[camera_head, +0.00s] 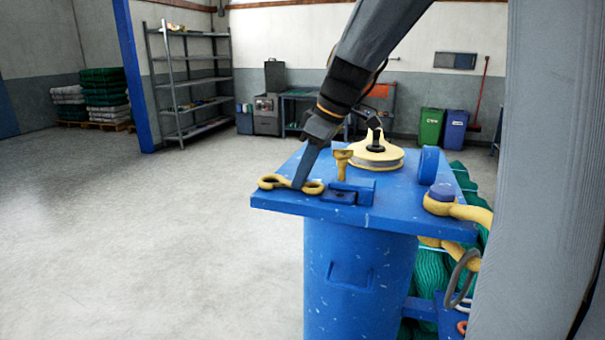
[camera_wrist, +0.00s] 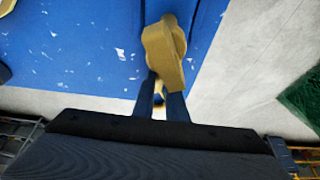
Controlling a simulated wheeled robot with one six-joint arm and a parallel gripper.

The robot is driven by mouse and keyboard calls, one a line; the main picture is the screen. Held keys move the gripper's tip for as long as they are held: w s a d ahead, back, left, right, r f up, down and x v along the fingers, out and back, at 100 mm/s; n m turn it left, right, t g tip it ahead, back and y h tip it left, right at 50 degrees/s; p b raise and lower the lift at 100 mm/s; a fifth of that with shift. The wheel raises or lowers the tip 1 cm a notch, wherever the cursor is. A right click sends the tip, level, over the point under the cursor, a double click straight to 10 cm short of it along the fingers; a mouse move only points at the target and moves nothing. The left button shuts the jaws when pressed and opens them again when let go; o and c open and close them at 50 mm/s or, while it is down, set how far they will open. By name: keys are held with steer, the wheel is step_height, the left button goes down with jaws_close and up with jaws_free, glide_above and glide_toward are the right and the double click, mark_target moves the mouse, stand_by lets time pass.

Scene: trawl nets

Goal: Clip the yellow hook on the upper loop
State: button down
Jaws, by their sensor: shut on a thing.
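The yellow hook (camera_head: 270,183) is a double-ended piece with rounded eyes, at the left front edge of the blue tabletop (camera_head: 400,205). My gripper (camera_head: 302,180) points down from above and is shut on its middle. In the wrist view, the yellow hook (camera_wrist: 164,50) shows at the fingertips (camera_wrist: 159,84), over the blue top near its edge; the fingers hide part of it. On the right, a thick yellow link (camera_head: 465,211) sticks out past the tabletop. Below it hangs a dark grey loop (camera_head: 454,282). I cannot tell for certain which is the upper loop.
An upright yellow fitting (camera_head: 343,163) and a blue block (camera_head: 352,190) stand close to the right of my gripper. A yellow reel (camera_head: 376,156) sits behind. Green netting (camera_head: 430,272) fills the lower right. Open concrete floor (camera_head: 150,240) lies to the left.

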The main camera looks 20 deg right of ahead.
steer(key=c, duration=1.8)
jaws_free()
steer(key=shift+o, duration=0.2)
